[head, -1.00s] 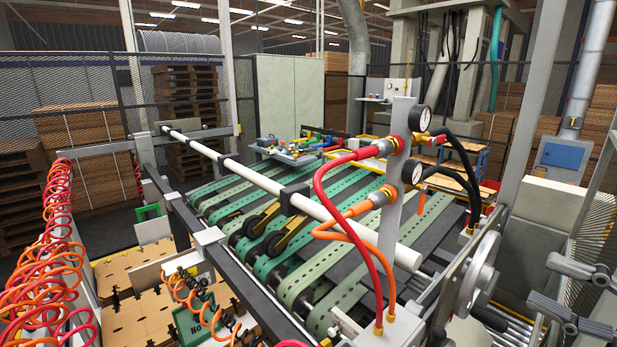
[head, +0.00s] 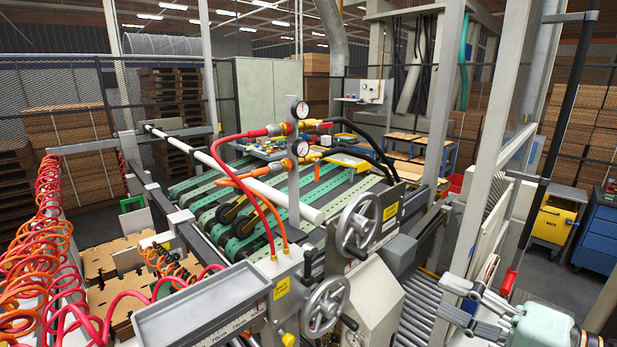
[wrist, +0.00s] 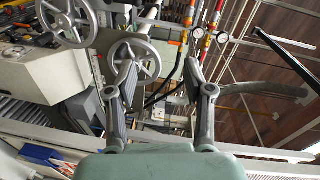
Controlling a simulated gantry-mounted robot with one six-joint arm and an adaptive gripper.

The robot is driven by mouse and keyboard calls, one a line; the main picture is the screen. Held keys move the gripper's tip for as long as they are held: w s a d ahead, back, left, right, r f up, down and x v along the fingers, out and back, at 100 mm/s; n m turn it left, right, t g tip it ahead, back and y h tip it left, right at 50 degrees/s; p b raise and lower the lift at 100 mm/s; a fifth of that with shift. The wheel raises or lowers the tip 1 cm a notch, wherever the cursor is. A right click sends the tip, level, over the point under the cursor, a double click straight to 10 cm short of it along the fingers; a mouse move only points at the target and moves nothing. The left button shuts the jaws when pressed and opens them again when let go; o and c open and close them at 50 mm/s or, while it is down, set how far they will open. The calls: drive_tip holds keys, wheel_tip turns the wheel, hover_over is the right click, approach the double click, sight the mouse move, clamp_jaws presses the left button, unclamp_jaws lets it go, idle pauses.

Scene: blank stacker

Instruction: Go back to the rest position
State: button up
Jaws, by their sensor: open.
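My gripper (head: 447,296) is at the lower right of the head view, its grey fingers pointing left from a pale green body. In the wrist view my gripper (wrist: 160,65) shows two grey fingers spread apart with nothing between them. Behind the fingers in the wrist view are a grey handwheel (wrist: 134,60) and pressure gauges (wrist: 222,38). I cannot tell how close the fingers are to the machine, but no contact shows.
The machine's handwheels (head: 359,224) and a grey tray (head: 203,304) stand left of my gripper. A roller conveyor (head: 420,308) runs beside it. A grey upright post (head: 487,150) rises close behind. A blue drawer cabinet (head: 600,235) and yellow cabinet (head: 553,222) stand farther right.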

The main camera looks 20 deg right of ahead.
drive_tip(key=w+a+f+n+g+h+p, duration=0.1)
drive_tip(key=w+a+f+n, duration=0.15)
drive_tip(key=a+f, duration=0.4)
drive_tip(key=w+a+f+n+g+h+p, duration=0.1)
drive_tip(key=w+a+f+n+h, duration=0.2)
drive_tip(key=a, duration=0.7)
drive_tip(key=s+a+f+n+h+p, duration=0.1)
drive_tip(key=s+a+f+n, duration=0.1)
drive_tip(key=a, duration=0.5)
drive_tip(key=s+a+f+n+h+p, duration=0.1)
drive_tip(key=s+a+f+n, duration=0.2)
drive_tip(key=s+a, duration=0.3)
drive_tip(key=shift+s+a+f+n+g+h, duration=0.15)
drive_tip(key=shift+a+n+g+h, duration=0.25)
drive_tip(key=shift+a, duration=0.45)
drive_tip(key=shift+c, duration=0.3)
